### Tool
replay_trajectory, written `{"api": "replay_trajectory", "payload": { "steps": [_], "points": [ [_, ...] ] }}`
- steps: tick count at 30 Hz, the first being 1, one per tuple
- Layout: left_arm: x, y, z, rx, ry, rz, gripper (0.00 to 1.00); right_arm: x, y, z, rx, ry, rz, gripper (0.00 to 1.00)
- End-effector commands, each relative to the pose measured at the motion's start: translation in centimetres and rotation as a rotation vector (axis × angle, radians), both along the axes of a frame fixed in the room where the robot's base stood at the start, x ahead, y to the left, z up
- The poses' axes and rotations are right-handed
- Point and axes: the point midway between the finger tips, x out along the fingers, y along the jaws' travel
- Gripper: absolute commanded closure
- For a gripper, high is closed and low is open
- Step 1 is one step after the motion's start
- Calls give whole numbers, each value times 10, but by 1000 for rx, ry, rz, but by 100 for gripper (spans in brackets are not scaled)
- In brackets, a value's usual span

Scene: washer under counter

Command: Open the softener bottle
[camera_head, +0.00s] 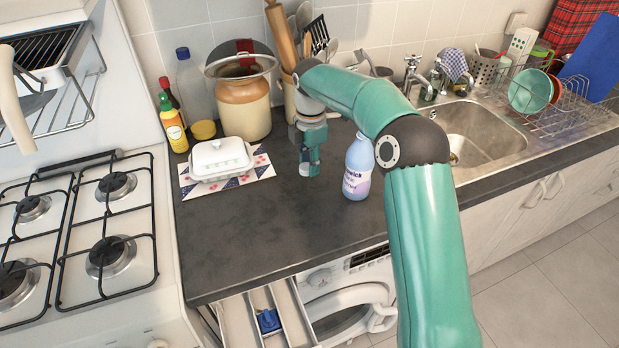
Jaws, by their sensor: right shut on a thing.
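The softener bottle (357,172) is pale blue and lilac with a printed label. It stands upright on the dark counter (270,240), and its top is partly hidden by my right arm. My right gripper (305,167) points down just left of the bottle, apart from it, over the counter. It is shut on a small pale piece at its fingertips that looks like the bottle's cap; the fingers hide most of it. My left gripper is not in view.
A white butter dish (221,158) sits on a patterned mat left of my gripper. A ceramic jar (243,103) and utensils stand behind. The washer drawer (240,325) is open below the counter edge. The sink (480,135) is right; the front counter is clear.

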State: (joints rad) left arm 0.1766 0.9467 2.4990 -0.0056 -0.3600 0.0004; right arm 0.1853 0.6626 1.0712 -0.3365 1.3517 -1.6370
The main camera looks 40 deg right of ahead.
Motion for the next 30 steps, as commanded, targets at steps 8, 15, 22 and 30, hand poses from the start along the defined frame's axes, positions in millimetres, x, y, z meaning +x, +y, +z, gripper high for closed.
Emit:
{"api": "replay_trajectory", "payload": {
  "steps": [8, 15, 22, 30],
  "points": [
    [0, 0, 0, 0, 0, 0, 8, 0, 1, -25, 0, 3, 1, 100],
    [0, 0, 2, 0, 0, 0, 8, 1, 1, -50, 0, 1, 2, 100],
    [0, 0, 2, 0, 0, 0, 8, 1, 2, -50, 0, 0, 3, 100],
    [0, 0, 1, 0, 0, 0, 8, 1, 2, -52, 0, 0, 4, 43]
  ]
}}
